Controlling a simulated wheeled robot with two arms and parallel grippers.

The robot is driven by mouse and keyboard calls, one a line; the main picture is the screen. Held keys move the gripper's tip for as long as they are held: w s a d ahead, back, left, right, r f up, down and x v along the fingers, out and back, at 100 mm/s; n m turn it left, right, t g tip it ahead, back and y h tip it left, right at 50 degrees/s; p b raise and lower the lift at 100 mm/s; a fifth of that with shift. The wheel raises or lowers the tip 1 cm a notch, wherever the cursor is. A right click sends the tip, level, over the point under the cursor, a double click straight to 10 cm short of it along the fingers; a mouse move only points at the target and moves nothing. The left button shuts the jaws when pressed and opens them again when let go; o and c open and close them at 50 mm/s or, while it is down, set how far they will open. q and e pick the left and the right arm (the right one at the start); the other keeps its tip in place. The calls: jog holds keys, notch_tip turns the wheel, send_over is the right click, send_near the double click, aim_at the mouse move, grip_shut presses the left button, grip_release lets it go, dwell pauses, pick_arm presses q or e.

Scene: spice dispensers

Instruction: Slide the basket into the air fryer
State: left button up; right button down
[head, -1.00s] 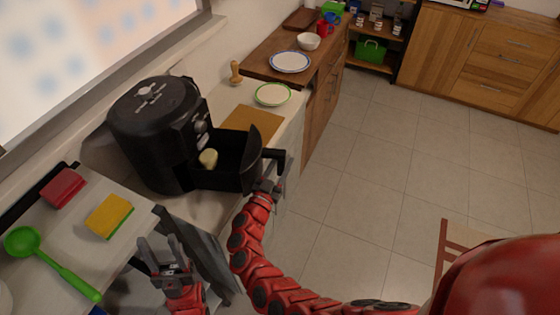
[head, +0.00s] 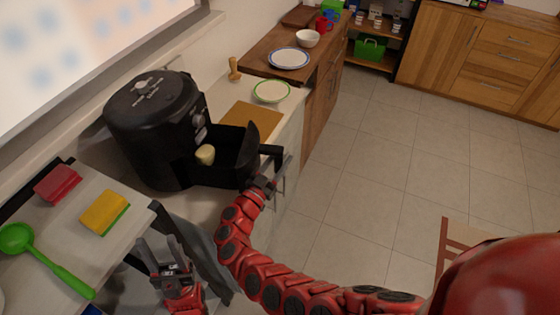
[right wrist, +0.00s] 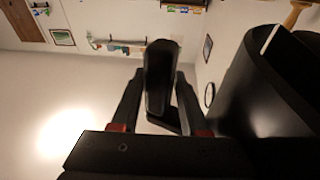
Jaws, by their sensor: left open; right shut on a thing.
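The black air fryer (head: 150,125) stands on the counter at the left in the head view. Its black basket (head: 240,152) is pulled partly out to the right, with a pale yellow food piece (head: 205,155) inside. The basket handle (head: 271,151) points right, over the counter edge. My right gripper (head: 274,176) is at the handle; in the right wrist view the dark handle (right wrist: 160,75) is between the two fingers, and the gripper is shut on it. My left gripper (head: 165,253) is open and empty, below and left of the basket.
A yellow sponge (head: 104,213), red sponge (head: 58,184) and green ladle (head: 45,262) lie at lower left. A cutting board (head: 252,120) and green-rimmed plate (head: 271,91) lie behind the basket. The floor at right is clear, apart from a chair (head: 455,255).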

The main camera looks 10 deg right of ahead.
jog(key=shift+s+d+r+m+g+h+b, duration=0.1)
jog(key=shift+m+g+h+b, duration=0.6)
jog(key=shift+b, duration=0.75)
jog(key=shift+s, duration=0.2)
jog(key=shift+s+n+p, duration=0.1)
jog(key=shift+n+p, duration=0.2)
jog(key=shift+s+a+f, duration=0.25)
jog(key=shift+s+a, duration=0.05)
dwell(0.4)
jog(key=shift+s+a+n+t+y+p, duration=0.3)
jog(key=shift+s+n+t+p, duration=0.35)
jog(key=shift+p, duration=0.95)
jog(key=shift+w, duration=0.1)
